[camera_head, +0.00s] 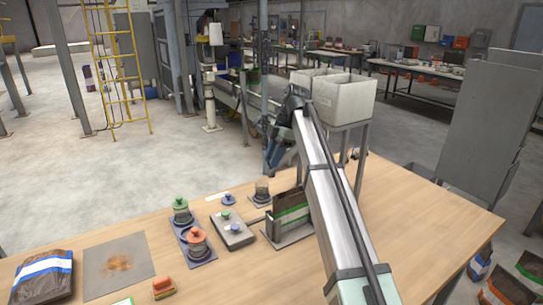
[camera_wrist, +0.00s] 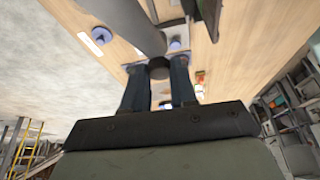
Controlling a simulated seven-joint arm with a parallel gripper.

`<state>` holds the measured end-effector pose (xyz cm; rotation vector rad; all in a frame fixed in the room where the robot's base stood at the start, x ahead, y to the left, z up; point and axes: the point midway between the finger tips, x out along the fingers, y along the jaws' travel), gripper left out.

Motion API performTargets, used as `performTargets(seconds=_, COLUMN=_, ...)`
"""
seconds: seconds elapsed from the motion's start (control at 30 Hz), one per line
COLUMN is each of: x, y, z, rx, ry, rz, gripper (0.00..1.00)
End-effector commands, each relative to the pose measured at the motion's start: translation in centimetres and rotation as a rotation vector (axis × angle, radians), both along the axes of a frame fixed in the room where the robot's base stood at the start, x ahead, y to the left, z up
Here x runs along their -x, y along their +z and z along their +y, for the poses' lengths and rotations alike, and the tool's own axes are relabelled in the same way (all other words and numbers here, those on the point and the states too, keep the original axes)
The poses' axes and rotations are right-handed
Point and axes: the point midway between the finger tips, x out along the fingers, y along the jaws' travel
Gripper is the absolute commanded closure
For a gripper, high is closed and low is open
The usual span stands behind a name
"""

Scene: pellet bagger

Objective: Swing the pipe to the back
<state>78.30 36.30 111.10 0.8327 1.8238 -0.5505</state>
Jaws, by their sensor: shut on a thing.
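The pipe (camera_wrist: 138,24) is a smooth grey tube in the wrist view, running from the top edge down to my fingers. A short dark piece (camera_wrist: 159,68) at its near end lies between the fingertips. My gripper (camera_wrist: 158,72) is shut on this dark piece, with one dark finger on each side. In the head view my wrist hangs beside the white hopper bins (camera_head: 331,94), left of their metal stand. There the pipe is not clearly seen; my arm covers part of that area.
A brown bag with a green band (camera_head: 291,213) stands in a holder below the arm. Left of it are a grey button box (camera_head: 232,229) and knobbed weights (camera_head: 196,241). A blue-striped bag (camera_head: 43,278) lies at the left. The wooden table (camera_head: 410,235) is clear at the right.

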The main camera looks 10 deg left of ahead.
Motion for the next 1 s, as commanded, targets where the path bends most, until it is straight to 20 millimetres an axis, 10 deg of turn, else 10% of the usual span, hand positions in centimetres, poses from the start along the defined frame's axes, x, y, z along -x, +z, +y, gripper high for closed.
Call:
performTargets(seconds=0.3, x=0.01, y=-0.09, z=0.0, rx=0.002, ry=0.0, rz=-0.001, gripper=1.0)
performTargets(seconds=0.33, x=0.0, y=-0.09, z=-0.01, rx=0.002, ry=0.0, rz=-0.001, gripper=0.7)
performTargets(seconds=0.57, x=0.0, y=-0.06, z=0.0, rx=0.001, ry=-0.001, rz=0.0, gripper=0.48)
performTargets(seconds=1.0, x=-0.71, y=0.0, z=0.79, rx=0.001, ry=-0.051, rz=0.001, gripper=0.48)
